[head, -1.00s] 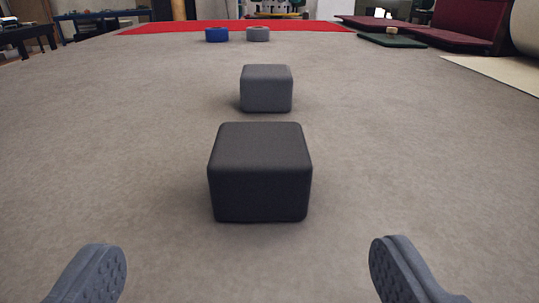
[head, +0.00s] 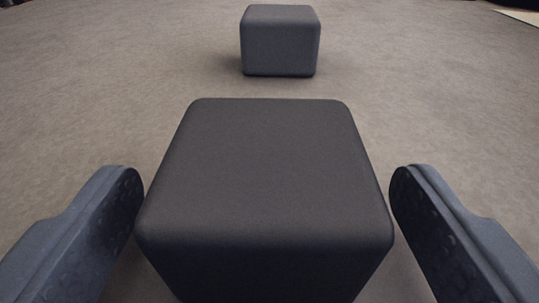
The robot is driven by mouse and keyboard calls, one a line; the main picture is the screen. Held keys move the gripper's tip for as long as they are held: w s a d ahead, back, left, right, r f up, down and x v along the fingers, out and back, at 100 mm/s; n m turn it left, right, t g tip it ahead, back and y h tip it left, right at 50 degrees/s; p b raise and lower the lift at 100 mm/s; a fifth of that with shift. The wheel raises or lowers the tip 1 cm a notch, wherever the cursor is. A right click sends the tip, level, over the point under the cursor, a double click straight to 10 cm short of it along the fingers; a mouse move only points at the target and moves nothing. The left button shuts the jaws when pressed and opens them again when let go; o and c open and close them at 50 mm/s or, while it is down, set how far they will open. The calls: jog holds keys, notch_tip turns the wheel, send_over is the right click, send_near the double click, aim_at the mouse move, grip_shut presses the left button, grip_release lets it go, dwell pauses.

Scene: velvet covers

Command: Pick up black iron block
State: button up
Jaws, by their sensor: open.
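The black iron block (head: 265,180) is a dark cube with rounded edges, large in the lower middle of the head view. It rests on the grey-brown floor, and its lower part is cut off by the bottom edge of the picture. My gripper (head: 265,200) is open, with one finger to the left of the block and one to the right. The fingers reach along the block's sides. The left finger looks very close to the block, but I cannot tell whether it touches. A narrow gap shows at the right finger.
A second, lighter grey block (head: 280,40) stands on the floor behind the black one, with bare floor between them. The floor to the left and right is clear. A pale sheet's edge (head: 520,16) shows at the top right.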

grip_shut()
jog(key=shift+r, duration=0.1)
